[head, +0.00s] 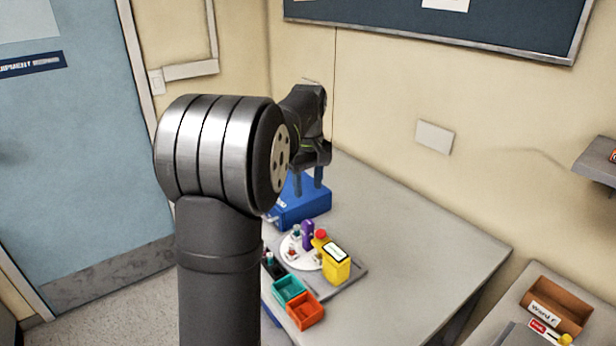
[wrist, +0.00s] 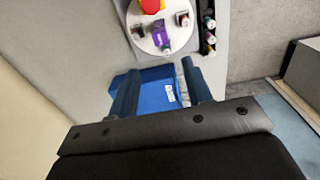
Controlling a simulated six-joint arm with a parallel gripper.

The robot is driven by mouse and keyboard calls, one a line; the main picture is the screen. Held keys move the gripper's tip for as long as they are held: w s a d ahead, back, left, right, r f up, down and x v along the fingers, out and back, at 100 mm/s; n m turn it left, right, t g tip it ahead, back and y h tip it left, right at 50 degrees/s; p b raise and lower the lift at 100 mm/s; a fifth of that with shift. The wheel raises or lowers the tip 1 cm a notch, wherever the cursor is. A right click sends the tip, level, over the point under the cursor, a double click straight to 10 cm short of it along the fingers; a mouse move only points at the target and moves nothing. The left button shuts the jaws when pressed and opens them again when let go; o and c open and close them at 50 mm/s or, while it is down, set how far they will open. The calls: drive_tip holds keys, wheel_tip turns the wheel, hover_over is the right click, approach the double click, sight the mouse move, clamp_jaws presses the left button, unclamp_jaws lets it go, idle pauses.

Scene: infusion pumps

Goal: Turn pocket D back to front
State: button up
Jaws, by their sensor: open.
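A white round disc (head: 291,255) with several small items on it lies on the bench, and it also shows in the wrist view (wrist: 145,43). A purple item (head: 307,234) stands on it, also in the wrist view (wrist: 161,38). No mark lets me tell which place is pocket D. My gripper (head: 308,188) is open and empty, pointing down over a blue box (head: 304,207) behind the disc. In the wrist view the two fingers (wrist: 160,70) are apart with the blue box (wrist: 152,98) below. I cannot tell whether they touch it. My arm hides part of the bench.
A yellow container (head: 336,266) is at the disc's right side. A teal bin (head: 289,289) and an orange bin (head: 305,312) stand in front. A black rack (wrist: 206,35) with vials is beside the disc. The bench right of these is clear, with a wall behind.

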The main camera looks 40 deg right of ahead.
sight(308, 230)
drive_tip(key=shift+r, duration=0.95)
wheel_tip(308, 230, down, 17)
drive_tip(key=shift+f, duration=0.2)
drive_tip(key=shift+m, duration=1)
